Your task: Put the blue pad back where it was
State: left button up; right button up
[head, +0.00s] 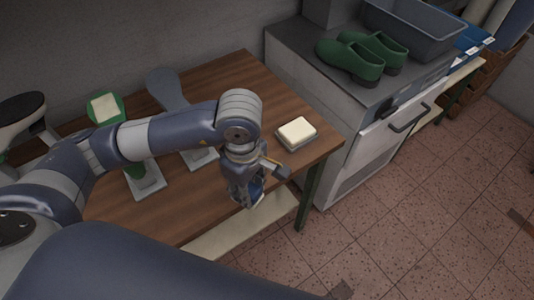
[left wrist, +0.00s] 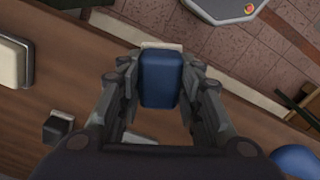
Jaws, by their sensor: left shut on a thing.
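The blue pad (left wrist: 159,78) is between the fingers of my left gripper (left wrist: 160,95) in the left wrist view. A cream edge shows just beyond its far end; I cannot tell if it belongs to the pad. In the head view my left gripper (head: 248,193) is over the front edge of the wooden table (head: 215,212), and only a little of the blue pad (head: 259,189) shows past the fingers. A cream pad on a grey base (head: 297,132) lies at the table's right end. My right gripper is not in view.
A green last topped by a cream block (head: 104,108) and a grey last (head: 168,88) stand on the table, partly behind my left arm. Green shoes (head: 350,58) and a grey bin (head: 415,28) stand on the cabinet at right. A cream lower shelf (head: 235,232) shows below the table.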

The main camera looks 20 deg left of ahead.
pick_arm(q)
jog(key=w+p, duration=0.1)
jog(key=w, duration=0.3)
jog(key=w+p, duration=0.1)
jog(key=w, duration=0.4)
jog(key=w+f+p, duration=0.1)
jog(key=w+p, duration=0.1)
jog(key=w, duration=0.3)
jog(key=shift+a, duration=0.15)
jog(key=shift+w+f+p, duration=0.2)
jog(key=shift+w+p, duration=0.15)
jog(key=shift+w, duration=0.4)
notch_tip(320, 180, down, 3)
jog(key=shift+s+r+p, duration=0.1)
jog(key=shift+r+p, duration=0.1)
jog(key=shift+p, duration=0.5)
jog(key=shift+f, duration=0.6)
jog(key=o, duration=0.9)
jog(key=shift+o, duration=0.2)
